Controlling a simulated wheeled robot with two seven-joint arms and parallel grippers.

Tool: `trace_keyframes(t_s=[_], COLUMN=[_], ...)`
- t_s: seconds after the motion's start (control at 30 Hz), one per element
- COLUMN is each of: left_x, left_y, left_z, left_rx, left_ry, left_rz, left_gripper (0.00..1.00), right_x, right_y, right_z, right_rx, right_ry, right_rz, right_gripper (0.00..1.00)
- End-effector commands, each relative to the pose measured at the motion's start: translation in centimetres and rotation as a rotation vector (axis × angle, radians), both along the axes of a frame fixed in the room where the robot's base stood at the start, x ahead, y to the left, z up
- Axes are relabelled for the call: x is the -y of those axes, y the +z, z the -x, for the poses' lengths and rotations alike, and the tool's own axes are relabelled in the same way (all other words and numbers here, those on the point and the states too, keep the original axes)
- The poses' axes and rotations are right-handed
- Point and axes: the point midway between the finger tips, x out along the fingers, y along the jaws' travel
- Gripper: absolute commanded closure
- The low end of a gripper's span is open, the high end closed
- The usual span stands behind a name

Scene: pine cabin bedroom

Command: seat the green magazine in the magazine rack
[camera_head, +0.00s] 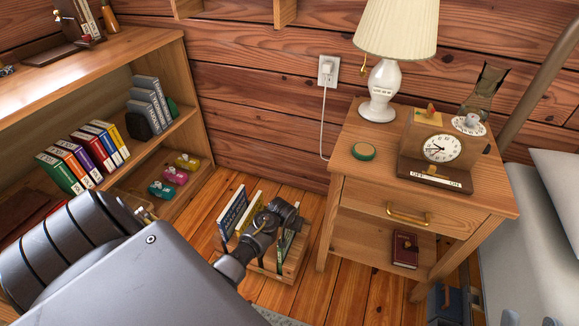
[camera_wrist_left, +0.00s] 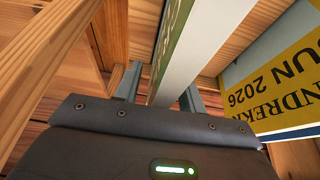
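The wooden magazine rack (camera_head: 289,272) stands on the floor between the bookshelf and the nightstand. The green magazine (camera_head: 281,247) is upright in the rack's right part, partly hidden under my left gripper (camera_head: 277,220). In the left wrist view, the green magazine (camera_wrist_left: 196,47) with its pale page edge stands between the fingers of my left gripper (camera_wrist_left: 160,92). A narrow gap shows at the left finger, so the fingers seem slightly open around it. The magazine's lower end is hidden.
Blue (camera_head: 233,212) and yellow (camera_head: 250,212) magazines stand in the rack's left part. The nightstand (camera_head: 345,165) is close on the right, bearing a lamp (camera_head: 384,90) and clock (camera_head: 440,149). A bookshelf (camera_head: 185,60) stands left. A yellow-labelled magazine (camera_wrist_left: 280,95) is beside my left gripper.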

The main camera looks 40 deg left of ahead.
Motion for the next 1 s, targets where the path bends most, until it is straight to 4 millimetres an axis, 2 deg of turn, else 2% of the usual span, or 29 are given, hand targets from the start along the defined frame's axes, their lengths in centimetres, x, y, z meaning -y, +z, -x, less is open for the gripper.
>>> trace_keyframes(t_s=[0.9, 1.0], left_x=[0.01, 0.01], left_y=[-0.48, -0.48], left_z=[0.02, 0.02], left_rx=[0.000, 0.000], left_ry=[-0.001, -0.001], left_rz=[0.000, 0.000], left_gripper=[0.60, 0.73], right_x=[-0.05, -0.05], right_y=[0.36, 0.36], right_z=[-0.05, -0.05], right_rx=[-0.003, -0.003], right_ry=[0.001, 0.001], right_rz=[0.002, 0.002], right_gripper=[0.64, 0.64])
